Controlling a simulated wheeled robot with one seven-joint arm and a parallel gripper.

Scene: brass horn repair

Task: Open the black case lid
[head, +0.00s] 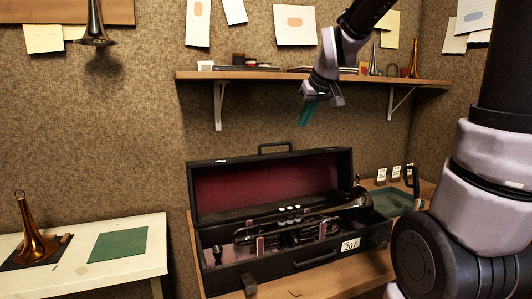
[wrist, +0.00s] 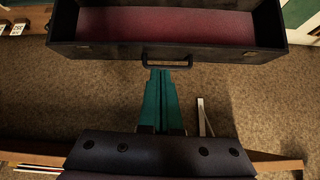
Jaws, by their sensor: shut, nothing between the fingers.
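The black case (head: 285,265) stands on the wooden bench at the lower middle of the head view. Its lid (head: 270,182) is raised upright at the back, showing a dark red lining and a handle on its top edge. A trumpet (head: 290,222) lies inside the case body. My gripper (head: 305,114) is above the case, in front of the wall, with its green fingers shut and empty. In the wrist view, the lid (wrist: 180,52) fills the top, and its handle (wrist: 167,65) appears just beyond the tips of my gripper (wrist: 161,72). I cannot tell if they touch.
A wall shelf (head: 310,75) with small items runs behind my arm. A white table (head: 150,235) at left holds a brass bell (head: 34,240) and a green mat (head: 119,244). A green tray (head: 391,202) and small cards lie right of the case.

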